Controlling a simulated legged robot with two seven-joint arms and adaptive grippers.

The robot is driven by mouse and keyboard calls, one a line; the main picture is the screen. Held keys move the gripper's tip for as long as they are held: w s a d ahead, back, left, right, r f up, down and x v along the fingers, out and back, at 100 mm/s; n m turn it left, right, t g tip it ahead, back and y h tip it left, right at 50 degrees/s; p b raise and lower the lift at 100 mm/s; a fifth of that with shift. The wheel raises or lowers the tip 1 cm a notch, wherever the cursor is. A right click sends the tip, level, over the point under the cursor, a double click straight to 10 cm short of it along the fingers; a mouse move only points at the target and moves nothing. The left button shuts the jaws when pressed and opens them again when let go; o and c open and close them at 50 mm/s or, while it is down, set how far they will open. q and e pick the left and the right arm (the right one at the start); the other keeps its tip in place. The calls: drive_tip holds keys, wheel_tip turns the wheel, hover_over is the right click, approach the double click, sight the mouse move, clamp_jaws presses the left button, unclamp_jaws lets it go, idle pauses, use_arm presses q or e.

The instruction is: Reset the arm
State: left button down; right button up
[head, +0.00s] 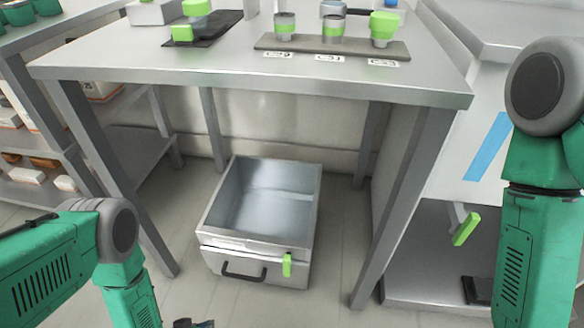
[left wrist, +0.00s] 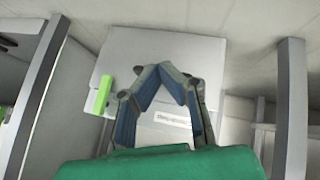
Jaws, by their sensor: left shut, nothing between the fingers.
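My left arm (head: 60,265) comes in from the left, with its green and grey links bent downward. Only a dark bit of my left gripper (head: 193,323) shows at the bottom edge of the head view. In the left wrist view the left gripper (left wrist: 172,68) has its fingertips together, with nothing between them. My right arm (head: 535,180) hangs down at the right edge of the head view. Its gripper is out of the picture.
A steel table (head: 240,74) stands ahead, with an open, empty-looking metal box (head: 230,243) on the floor beneath. A grey mat (head: 360,48) with cups lies on top. Shelves (head: 125,150) stand at left, a counter with a blue strip (head: 488,147) at right.

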use_arm(q)
drive_tip(key=s+a+r+g+y, duration=0.1)
drive_tip(key=s+r+g, duration=0.1)
drive_tip(key=s+r, duration=0.45)
drive_tip(key=s+a+r+m+g+y+p, duration=0.1)
drive_tip(key=s+r+g+y, duration=0.15)
drive_tip(key=r, duration=0.65)
drive_tip(key=s+r+g, duration=0.2)
drive_tip(key=s+r, duration=0.3)
drive_tip(key=r, duration=0.3)
wheel_tip(320, 180, up, 12)
drive_tip(key=p, duration=1.2)
drive_tip(key=shift+w+a+r+p, duration=0.2)
drive_tip(key=shift+w+p, duration=0.1)
drive_tip(key=shift+p, duration=0.1)
